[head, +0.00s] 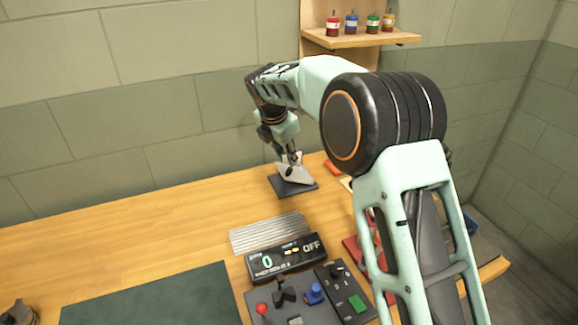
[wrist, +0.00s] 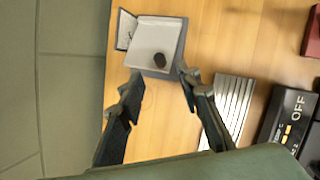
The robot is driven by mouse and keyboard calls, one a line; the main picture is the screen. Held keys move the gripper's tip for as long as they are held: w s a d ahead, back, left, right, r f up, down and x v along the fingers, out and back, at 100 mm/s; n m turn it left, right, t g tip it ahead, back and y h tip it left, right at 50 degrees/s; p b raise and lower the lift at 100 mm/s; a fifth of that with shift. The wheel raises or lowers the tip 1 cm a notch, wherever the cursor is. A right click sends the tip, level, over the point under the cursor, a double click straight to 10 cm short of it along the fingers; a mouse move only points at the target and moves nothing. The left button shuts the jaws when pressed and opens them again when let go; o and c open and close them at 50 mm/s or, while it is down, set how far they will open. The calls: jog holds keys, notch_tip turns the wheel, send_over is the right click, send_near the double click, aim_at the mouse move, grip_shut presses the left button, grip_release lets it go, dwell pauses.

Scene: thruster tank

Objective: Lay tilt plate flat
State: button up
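The tilt plate (head: 297,174) is a light grey plate standing at a slant on a dark base (head: 284,188) near the back of the wooden bench. In the wrist view the plate (wrist: 153,37) shows at the top, with a dark round knob (wrist: 160,60) near its lower edge. My gripper (wrist: 161,84) is open, its two dark fingers spread wide with bare bench between them. The fingertips lie just below the plate and knob in that view; I cannot tell their height above it. In the head view my gripper (head: 290,156) partly hides the plate.
A ribbed grey panel (head: 270,234) and a black display reading OFF (head: 287,259) stand in front of the plate. A control box (head: 310,296) with levers is nearer. A shelf (head: 360,39) with several small bottles hangs behind. The bench left of the plate is clear.

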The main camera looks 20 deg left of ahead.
aim_at(290, 169)
jog(key=x, duration=0.8)
jog(key=shift+w+f, duration=0.1)
jog(key=shift+f, duration=0.05)
grip_shut()
